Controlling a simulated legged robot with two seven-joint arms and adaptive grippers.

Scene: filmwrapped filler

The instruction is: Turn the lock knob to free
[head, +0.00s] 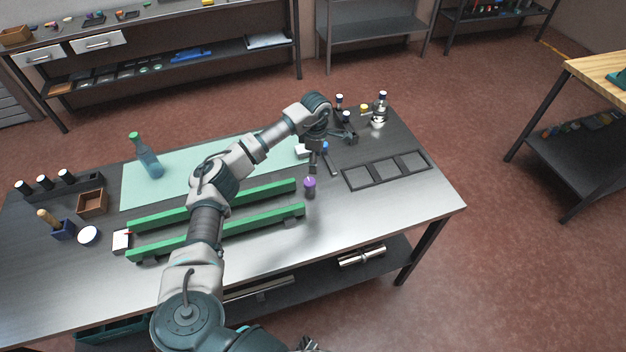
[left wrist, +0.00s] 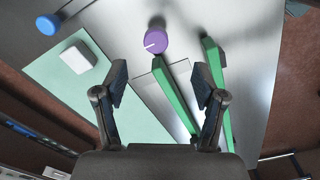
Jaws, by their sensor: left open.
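A purple round knob (head: 310,186) with a white pointer line stands near the right end of the green rails. It also shows in the left wrist view (left wrist: 156,42), with the line pointing towards the picture's left. My left gripper (head: 320,172) is open and empty, above the bench and close to the knob. In the left wrist view the two spread fingers (left wrist: 160,80) have the knob beyond their tips, apart from them. No contact with the knob shows.
Two green rails (head: 258,191) run along the bench. A green mat (head: 180,178) carries a green-capped bottle (head: 147,158). A white block (left wrist: 78,57) and a blue round part (left wrist: 47,25) lie near the knob. A three-part dark tray (head: 387,170) is to the right. The bench's right front is clear.

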